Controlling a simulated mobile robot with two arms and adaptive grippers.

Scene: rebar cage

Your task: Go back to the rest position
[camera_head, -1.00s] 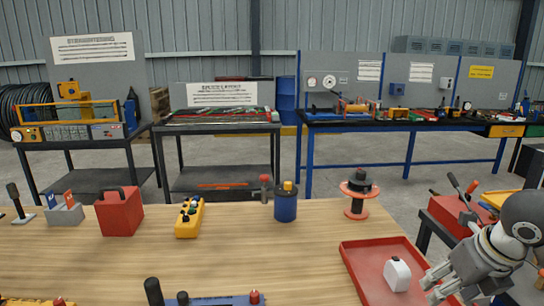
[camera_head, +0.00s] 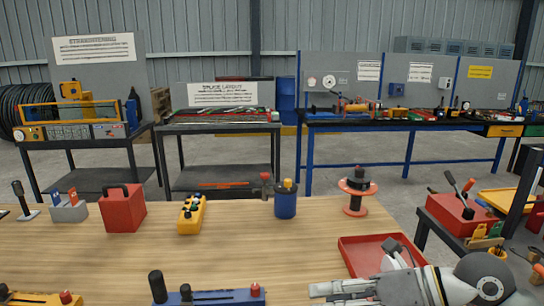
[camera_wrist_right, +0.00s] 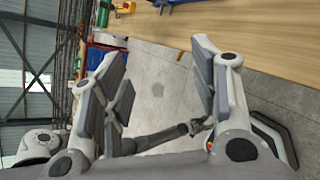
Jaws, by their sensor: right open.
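My right gripper (camera_head: 322,292) reaches in from the lower right in the head view, over the front part of the table, pointing left. In the right wrist view the two fingers of my right gripper (camera_wrist_right: 165,85) stand wide apart with nothing between them, over grey floor beside the wooden table edge. My left gripper is in neither view.
The wooden table (camera_head: 250,245) holds a red tray (camera_head: 358,250) partly hidden behind my right arm, a blue tool (camera_head: 215,297), a yellow control box (camera_head: 191,214), a red box (camera_head: 122,208), a blue can (camera_head: 286,203) and a spool (camera_head: 357,192). The table's middle is clear.

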